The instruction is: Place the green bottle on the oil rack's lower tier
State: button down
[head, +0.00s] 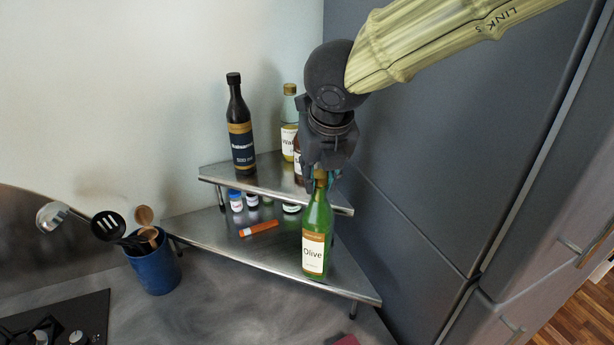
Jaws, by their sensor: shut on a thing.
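The green bottle (318,232), with a white and orange "Olive" label, is upright at the front right of the oil rack's lower tier (220,240). Its base appears at the tier's surface; I cannot tell whether it bears on it. My gripper (320,182) comes down from above and is shut on the bottle's neck, hiding its top. The rack's upper tier (225,175) lies behind and above the bottle.
On the upper tier stand a dark bottle (241,130), a yellowish bottle (289,120) and another partly hidden by my gripper. Small jars (236,200) and an orange item (259,229) occupy the lower tier. A blue utensil crock (155,265) stands left; grey cabinets (430,130) rise right.

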jog(key=w+a+f+b, duration=0.1)
jog(key=w+f+b, duration=0.2)
jog(key=w, duration=0.3)
jog(key=shift+a+f, duration=0.4)
jog(key=shift+f, duration=0.1)
jog(key=shift+s+f, duration=0.1)
jog(key=c, duration=1.2)
grip_release()
jog(key=shift+c, duration=0.2)
jog(key=p+v, duration=0.4)
jog(key=v, duration=0.8)
jog(key=shift+p, duration=0.35)
